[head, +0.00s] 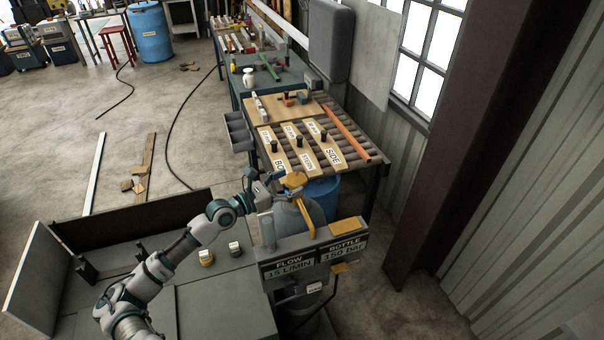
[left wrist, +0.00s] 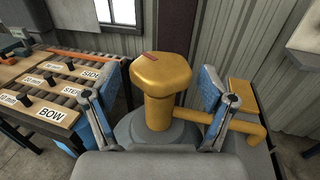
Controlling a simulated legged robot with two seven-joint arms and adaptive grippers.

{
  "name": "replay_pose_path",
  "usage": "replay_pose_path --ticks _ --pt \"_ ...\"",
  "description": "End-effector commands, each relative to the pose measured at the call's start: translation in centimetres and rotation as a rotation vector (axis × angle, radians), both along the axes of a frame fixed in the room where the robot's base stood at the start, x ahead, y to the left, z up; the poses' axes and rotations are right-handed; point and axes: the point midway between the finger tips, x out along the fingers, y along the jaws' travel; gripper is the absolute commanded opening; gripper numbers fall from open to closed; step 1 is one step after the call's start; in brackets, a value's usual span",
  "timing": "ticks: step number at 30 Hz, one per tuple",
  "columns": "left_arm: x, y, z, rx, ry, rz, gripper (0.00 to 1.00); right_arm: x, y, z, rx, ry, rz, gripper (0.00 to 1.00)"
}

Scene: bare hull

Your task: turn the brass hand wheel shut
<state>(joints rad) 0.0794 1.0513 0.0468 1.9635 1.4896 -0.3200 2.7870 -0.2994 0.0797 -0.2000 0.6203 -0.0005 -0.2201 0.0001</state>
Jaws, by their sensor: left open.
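The brass hand wheel (left wrist: 160,74) is a yellow-gold knob with a red mark on top, on a thick stem above a grey bottle (left wrist: 140,128). In the head view the wheel (head: 293,180) sits on top of the bottle (head: 292,218). My left gripper (head: 268,184) reaches it from the left. In the left wrist view the open fingers (left wrist: 150,106) stand on either side of the wheel and stem, with gaps to both. My right gripper is not in view.
A panel reading FLOW and BOTTLE (head: 312,260) stands in front of the bottle, with a yellow pipe (head: 307,216) beside it. A roller table (head: 362,150) with labelled boards lies behind. A dark steel column (head: 440,140) rises at the right. The floor at the left is mostly open.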

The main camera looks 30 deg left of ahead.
Motion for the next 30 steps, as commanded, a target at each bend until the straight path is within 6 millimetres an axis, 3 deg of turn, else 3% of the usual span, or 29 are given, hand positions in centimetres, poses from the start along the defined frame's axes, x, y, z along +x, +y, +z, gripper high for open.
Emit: replay_pose_path --ticks 9,21,22,28,30 --pt "3.8 -1.4 -0.1 -0.008 0.002 0.001 0.83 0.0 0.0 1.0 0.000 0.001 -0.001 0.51" --pt "4.5 -2.0 -0.2 -0.003 0.003 -0.001 0.83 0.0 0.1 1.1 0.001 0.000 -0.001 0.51" --pt "4.5 -2.0 -0.2 -0.003 0.003 -0.001 0.81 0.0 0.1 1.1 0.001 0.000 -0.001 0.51" --pt "4.5 -2.0 -0.1 -0.001 0.002 0.000 0.33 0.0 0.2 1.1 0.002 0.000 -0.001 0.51" --pt "4.5 -2.0 -0.1 -0.003 0.001 0.000 0.32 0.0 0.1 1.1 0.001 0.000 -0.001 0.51"
